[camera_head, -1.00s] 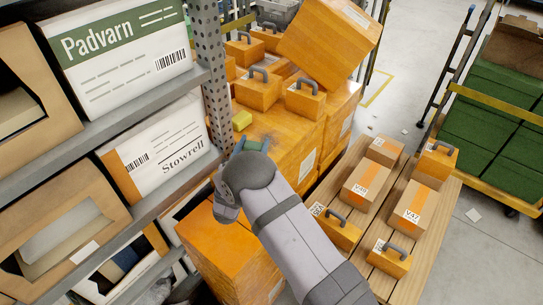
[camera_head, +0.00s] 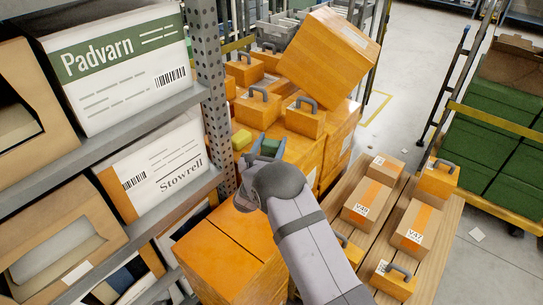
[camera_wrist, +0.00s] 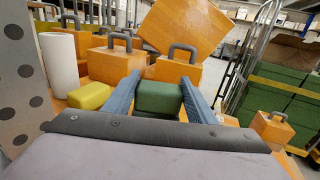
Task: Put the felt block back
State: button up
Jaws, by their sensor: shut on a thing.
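A green block (camera_wrist: 159,97), which I take to be the felt block, sits between the two blue fingers of my gripper (camera_wrist: 160,90) in the wrist view. My gripper is shut on it. In the head view the green block (camera_head: 269,146) shows at the end of my gripper (camera_head: 266,150), over the near part of the stacked orange boxes. A yellow block (camera_head: 242,139) stands on the box top just left of my gripper; it also shows in the wrist view (camera_wrist: 90,96). The wrist hides the block's underside, so I cannot tell whether it touches the box.
Orange handled boxes (camera_head: 304,117) stand behind my gripper, with a large tilted carton (camera_head: 327,58) above them. A white cylinder (camera_wrist: 60,66) stands behind the yellow block. A perforated rack post (camera_head: 214,100) is close on the left. A wooden pallet (camera_head: 437,236) with small boxes lies right.

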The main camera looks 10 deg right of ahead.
aim_at(271, 155)
jog(key=shift+f+p, duration=0.4)
jog(key=shift+f, duration=2.35)
jog(key=shift+f, duration=0.15)
jog(key=o, duration=1.1)
jog(key=b+v, duration=0.2)
jog(key=v, duration=1)
